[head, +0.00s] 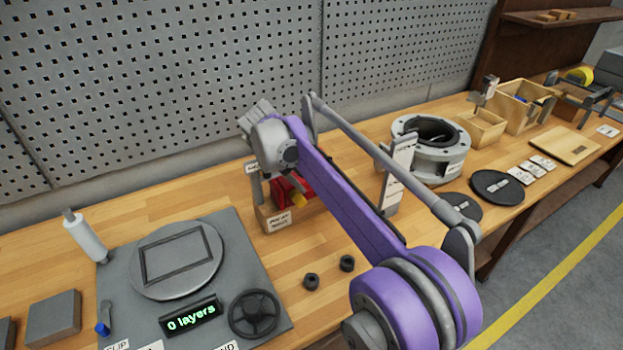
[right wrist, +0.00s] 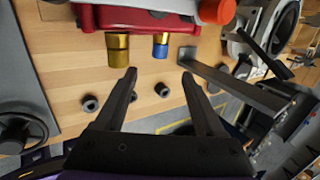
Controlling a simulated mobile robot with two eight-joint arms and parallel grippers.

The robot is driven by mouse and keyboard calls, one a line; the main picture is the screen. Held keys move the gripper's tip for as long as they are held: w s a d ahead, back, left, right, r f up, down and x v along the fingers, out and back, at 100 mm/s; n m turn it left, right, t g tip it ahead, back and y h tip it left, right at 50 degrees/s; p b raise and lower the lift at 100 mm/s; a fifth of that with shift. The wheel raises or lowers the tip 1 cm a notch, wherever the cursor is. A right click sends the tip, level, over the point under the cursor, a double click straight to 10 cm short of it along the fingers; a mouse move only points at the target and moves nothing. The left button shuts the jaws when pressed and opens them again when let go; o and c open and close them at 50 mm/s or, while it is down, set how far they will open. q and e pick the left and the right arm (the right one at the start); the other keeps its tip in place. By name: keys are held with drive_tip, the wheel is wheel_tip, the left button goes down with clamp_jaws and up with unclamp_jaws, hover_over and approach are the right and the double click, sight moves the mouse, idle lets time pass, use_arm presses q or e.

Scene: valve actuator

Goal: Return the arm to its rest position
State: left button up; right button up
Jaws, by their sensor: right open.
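My right arm (head: 345,195) is purple and grey and reaches from the lower right up and left over the workbench (head: 175,215) in the head view. Its gripper cannot be made out there. In the right wrist view my right gripper (right wrist: 158,73) is open, with two dark fingers apart and nothing between them. Beyond the fingertips are a red body (right wrist: 140,20), a brass cylinder (right wrist: 118,50) and a blue-and-gold cylinder (right wrist: 161,46). The red body shows partly behind my arm in the head view (head: 285,188). My left gripper is not in view.
Small black rings (head: 311,281) lie on the bench. A grey mat with a handwheel (head: 254,313) and round plate (head: 176,262) is at left. A flanged grey housing (head: 440,165) and upright grey stand (head: 397,170) are at right. A pegboard wall (head: 180,80) stands behind.

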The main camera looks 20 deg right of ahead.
drive_tip(key=w+d+r+n+t+h, duration=0.2)
drive_tip(key=w+r+n+t+h, duration=0.15)
drive_tip(key=r+n+t, duration=0.75)
drive_tip(key=s+a+r+n+t+y, duration=0.3)
drive_tip(key=a+r+n+t+y, duration=0.15)
drive_tip(key=a+n+y, duration=0.2)
drive_tip(key=s+a+f+n+g+y, duration=0.3)
drive_tip(key=s+a+f+n, duration=0.2)
drive_tip(key=s+f+n, duration=0.25)
drive_tip(key=s+a+f+n+g+y, duration=0.2)
drive_tip(key=s+a+f+n+y, duration=0.1)
drive_tip(key=s+a+f+n, duration=0.35)
drive_tip(key=s+d+f+n+g+h, duration=0.1)
drive_tip(key=s+d+f+g, duration=0.2)
drive_tip(key=s+f, duration=0.4)
drive_tip(key=s+d+f+n+g+h, duration=0.2)
drive_tip(key=s+d+f+g, duration=0.1)
drive_tip(key=s+f, duration=0.5)
drive_tip(key=shift+s+d+f, duration=0.25)
drive_tip(key=shift+d+f, duration=0.15)
drive_tip(key=shift+d, duration=0.25)
